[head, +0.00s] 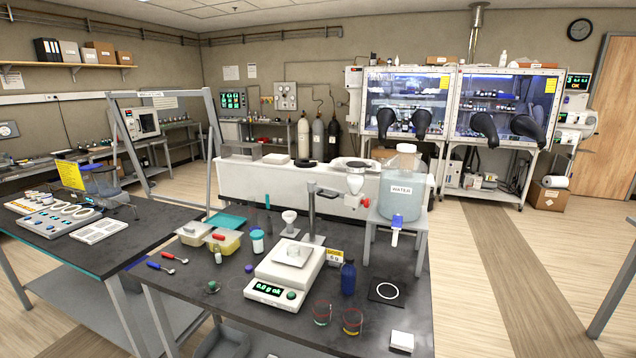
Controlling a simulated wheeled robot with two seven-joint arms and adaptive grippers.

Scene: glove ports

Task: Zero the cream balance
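The cream balance (283,274) stands on the dark bench in the lower middle of the head view. A square metal pan (293,254) sits on its top, with nothing clearly seen on it. Its front display (265,289) is lit with green characters that seem to read 0.0 g ok, though they are small. A round greenish button or knob (291,295) sits to the right of the display. Neither of my grippers shows in the head view.
On the dark bench (222,278), a blue bottle (348,278) and two glass beakers (352,321) stand right of the balance. A stand (312,215) rises behind it. A water tank (402,195) is at the back right.

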